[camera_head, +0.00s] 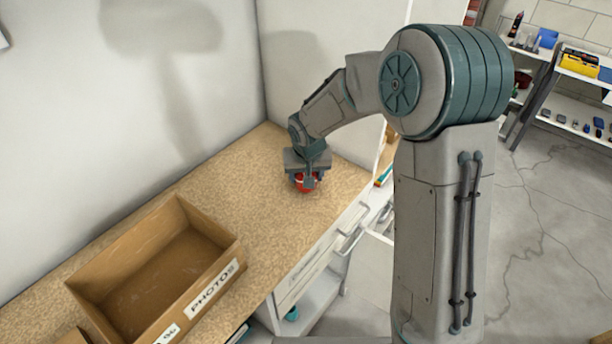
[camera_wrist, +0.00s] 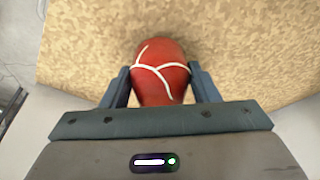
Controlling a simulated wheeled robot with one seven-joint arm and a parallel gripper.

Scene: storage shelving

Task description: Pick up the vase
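The vase (camera_wrist: 161,73) is red with white curved lines. In the wrist view it sits between the two fingers of my gripper (camera_wrist: 160,88), one finger on each side. Small gaps seem to show beside it, and I cannot tell whether the fingers touch it. In the head view the vase (camera_head: 305,183) is on the speckled tan counter, under my gripper (camera_head: 307,180), which points down and hides its upper part. The vase's base seems to be on or very near the counter.
An open cardboard box (camera_head: 226,249) labelled PHOTOS stands on the counter (camera_head: 262,222) at the front left. Walls rise behind the counter. Shelves with small items (camera_head: 580,65) stand at the far right. The counter between box and vase is clear.

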